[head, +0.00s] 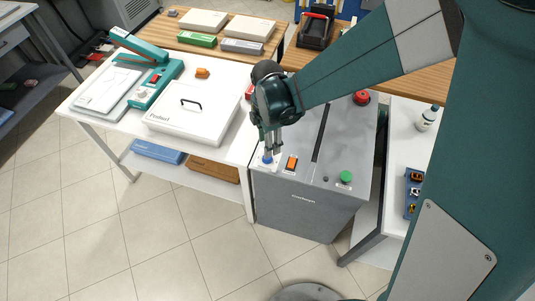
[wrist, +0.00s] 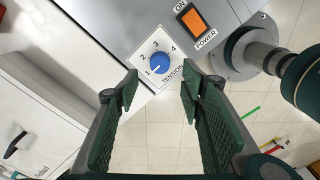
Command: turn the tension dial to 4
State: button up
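The blue tension dial (wrist: 159,62) sits on a white plate (wrist: 140,54) marked 1 to 4 and TENSION. In the wrist view its white mark appears to point at or near 1. My gripper (wrist: 160,84) is open and empty, its green fingers on either side of the picture. The dial shows beyond the fingertips, between them and slightly up; I see no contact. In the head view my gripper (head: 268,146) points down over the front left corner of the grey machine (head: 300,202), with the dial (head: 267,159) at its tips.
An orange POWER switch (head: 291,163) is just right of the dial. A green button (head: 346,177), a long slot (head: 320,133) and a red button (head: 361,98) are also on the machine's top. A white table (head: 218,155) with a white box (head: 190,117) stands close on the left.

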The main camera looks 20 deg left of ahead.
jog(key=shift+f, duration=0.15)
jog(key=shift+f+b, duration=0.55)
jog(key=shift+f, duration=3.2)
jog(key=c, duration=0.9)
